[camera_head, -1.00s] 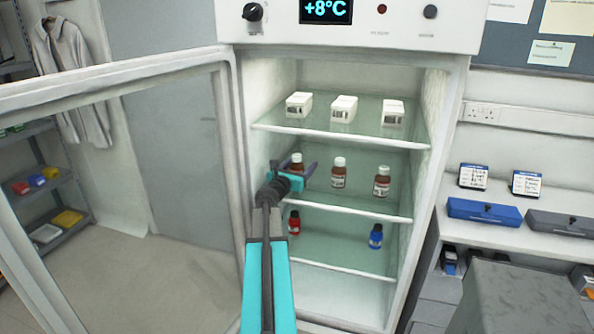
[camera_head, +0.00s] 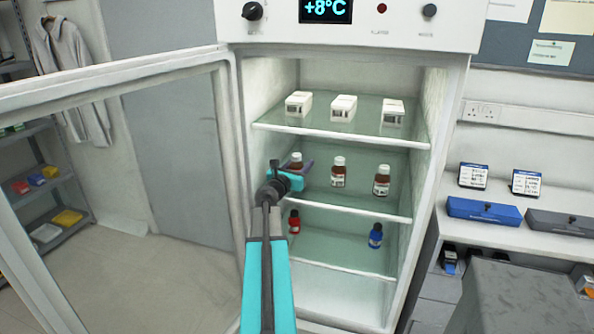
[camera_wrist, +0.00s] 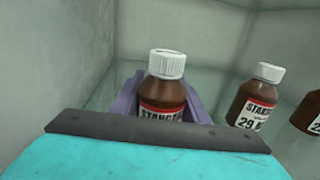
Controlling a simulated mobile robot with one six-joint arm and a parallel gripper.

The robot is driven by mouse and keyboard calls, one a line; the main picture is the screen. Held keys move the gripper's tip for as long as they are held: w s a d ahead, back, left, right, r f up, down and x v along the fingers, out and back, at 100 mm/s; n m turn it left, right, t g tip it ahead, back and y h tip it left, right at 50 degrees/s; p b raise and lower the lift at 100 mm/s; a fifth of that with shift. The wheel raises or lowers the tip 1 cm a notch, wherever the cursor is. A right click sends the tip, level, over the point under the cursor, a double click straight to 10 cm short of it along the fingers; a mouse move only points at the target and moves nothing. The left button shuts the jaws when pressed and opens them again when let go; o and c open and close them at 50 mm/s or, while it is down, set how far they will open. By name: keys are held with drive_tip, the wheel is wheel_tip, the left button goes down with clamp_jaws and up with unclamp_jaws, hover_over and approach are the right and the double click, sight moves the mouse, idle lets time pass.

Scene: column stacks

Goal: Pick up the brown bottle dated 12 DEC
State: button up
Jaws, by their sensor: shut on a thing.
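My gripper (camera_head: 300,172) reaches into the open fridge at the left end of the middle shelf. Its purple fingers are shut on a brown bottle with a white cap (camera_head: 296,158). In the wrist view this bottle (camera_wrist: 163,88) stands upright between the fingers; its label's date is hidden behind the gripper. A second brown bottle (camera_head: 339,172) stands to the right; in the wrist view its label reads 29 and a cut-off month (camera_wrist: 253,98). A third brown bottle (camera_head: 382,181) stands at the shelf's right, partly cut off in the wrist view (camera_wrist: 312,112).
White boxes (camera_head: 344,107) stand on the top shelf. A red bottle (camera_head: 294,222) and a blue bottle (camera_head: 376,236) stand on the lower shelf. The fridge door (camera_head: 120,75) is open to the left. The fridge's left wall is close to my gripper.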

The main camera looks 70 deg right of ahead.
sight(296, 168)
drive_tip(key=shift+r, duration=0.1)
drive_tip(key=shift+r, duration=1.5)
drive_tip(key=shift+s+a+r, duration=0.1)
drive_tip(key=shift+a+r, duration=0.05)
drive_tip(key=shift+a, duration=0.15)
drive_tip(key=a, duration=0.3)
drive_tip(key=s+a+b, duration=0.1)
drive_tip(key=a, duration=0.3)
drive_tip(key=a+r+b, duration=0.1)
drive_tip(key=a, duration=0.2)
drive_tip(key=shift+s+a, duration=0.15)
drive_tip(key=shift+s, duration=0.25)
drive_tip(key=shift+f+b, duration=0.15)
drive_tip(key=shift+b, duration=1.05)
drive_tip(key=b, duration=0.3)
drive_tip(key=a+b, duration=0.1)
drive_tip(key=b, duration=0.3)
drive_tip(key=shift+s+a+b, duration=0.2)
drive_tip(key=shift+a+b, duration=0.1)
